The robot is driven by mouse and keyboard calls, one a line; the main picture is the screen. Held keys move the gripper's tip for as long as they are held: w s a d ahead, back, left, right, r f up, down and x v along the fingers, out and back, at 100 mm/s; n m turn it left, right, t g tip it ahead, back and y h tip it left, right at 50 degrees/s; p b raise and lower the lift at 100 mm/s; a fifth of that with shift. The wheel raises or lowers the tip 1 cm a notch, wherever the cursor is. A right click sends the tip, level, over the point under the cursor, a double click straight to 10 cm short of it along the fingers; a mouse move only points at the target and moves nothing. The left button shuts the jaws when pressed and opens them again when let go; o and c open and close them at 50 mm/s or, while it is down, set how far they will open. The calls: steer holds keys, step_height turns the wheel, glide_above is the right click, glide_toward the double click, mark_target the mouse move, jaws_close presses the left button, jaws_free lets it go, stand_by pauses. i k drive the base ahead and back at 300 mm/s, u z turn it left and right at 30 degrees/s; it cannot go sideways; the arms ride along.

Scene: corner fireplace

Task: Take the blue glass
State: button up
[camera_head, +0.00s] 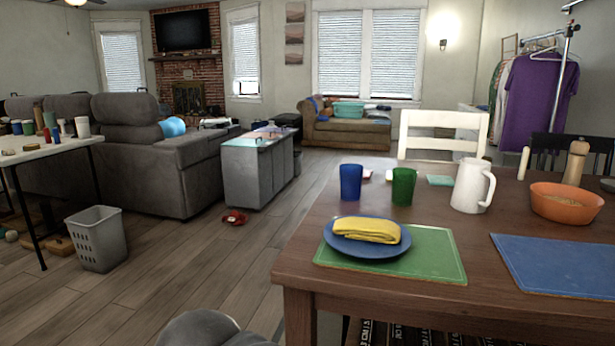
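A blue glass (351,182) stands upright on the brown wooden table (330,283), near its left edge. It is behind a blue plate (362,246) that bears a folded yellow cloth (366,230). A green glass (403,186) stands just to its right, apart from it. Nothing covers the blue glass from this side. My gripper is not in view. A rounded grey shape at the bottom edge is too cut off to tell what it is.
A white pitcher (471,187), an orange bowl (565,204), a pepper mill (576,162), a green placemat (430,262) and a blue placemat (560,264) are on the table. A white chair (444,122) stands behind. The floor left of the table is mostly clear, with a red object (234,217) and a basket (98,240).

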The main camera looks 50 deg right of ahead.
mark_target(351, 175)
steer(key=i, duration=2.7)
steer(key=z, duration=4)
